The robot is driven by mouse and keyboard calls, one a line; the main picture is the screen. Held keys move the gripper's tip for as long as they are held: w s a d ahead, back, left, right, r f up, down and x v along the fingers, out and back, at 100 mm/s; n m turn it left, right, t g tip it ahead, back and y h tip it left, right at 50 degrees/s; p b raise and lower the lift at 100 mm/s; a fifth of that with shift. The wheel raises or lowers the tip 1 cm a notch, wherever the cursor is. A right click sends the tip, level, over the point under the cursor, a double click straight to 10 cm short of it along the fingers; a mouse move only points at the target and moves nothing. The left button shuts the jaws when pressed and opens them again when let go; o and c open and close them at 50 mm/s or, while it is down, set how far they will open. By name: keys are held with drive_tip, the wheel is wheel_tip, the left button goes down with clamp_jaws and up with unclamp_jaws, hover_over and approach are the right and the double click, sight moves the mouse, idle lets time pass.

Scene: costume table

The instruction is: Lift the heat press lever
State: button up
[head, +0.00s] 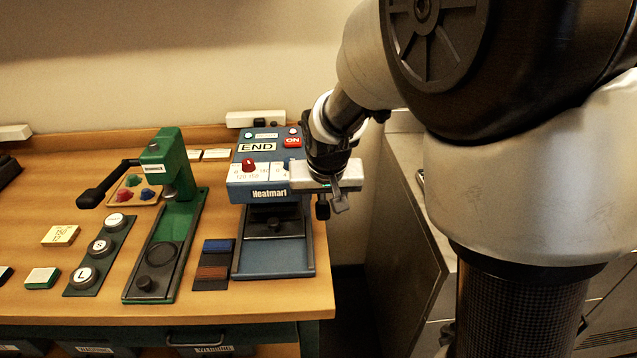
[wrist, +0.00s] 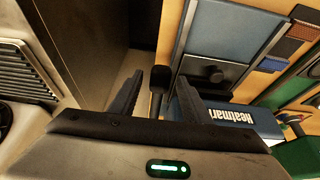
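The blue heat press (head: 258,185), marked Heatmart, stands near the table's right end. Its upper body has an END display and a red ON label. Its lower plate (head: 272,258) is bare apart from a dark round knob. My gripper (wrist: 157,88) is at the press's right side in the head view (head: 332,202). In the wrist view its two dark fingers are spread apart. The black end of the lever (wrist: 158,82) shows between them, with gaps on both sides. My gripper body hides part of the lever.
A green press (head: 170,200) with a black handle stands left of the heat press. Blue and brown swatches (head: 213,262) lie between them. Round badge pieces (head: 98,246) sit on a dark strip farther left. A metal cabinet (head: 405,240) is right of the table, across a gap.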

clamp_jaws()
drive_tip(key=r+p, duration=0.1)
drive_tip(key=p, duration=0.1)
drive_tip(key=r+g+p, duration=0.1)
drive_tip(key=p, duration=0.1)
drive_tip(key=shift+d+r+g, duration=0.1)
drive_tip(key=shift+d+g, duration=0.1)
drive_tip(key=shift+g, duration=0.1)
drive_tip(key=r+g+p, duration=0.2)
drive_tip(key=p, duration=0.3)
drive_tip(key=shift+a+g+p, duration=0.1)
drive_tip(key=shift+g+p, duration=0.25)
drive_tip(key=shift+g, duration=0.05)
drive_tip(key=shift+s+f+g, duration=0.15)
drive_tip(key=shift+g, duration=0.15)
drive_tip(key=shift+o, duration=0.5)
unclamp_jaws()
drive_tip(key=shift+a, duration=0.1)
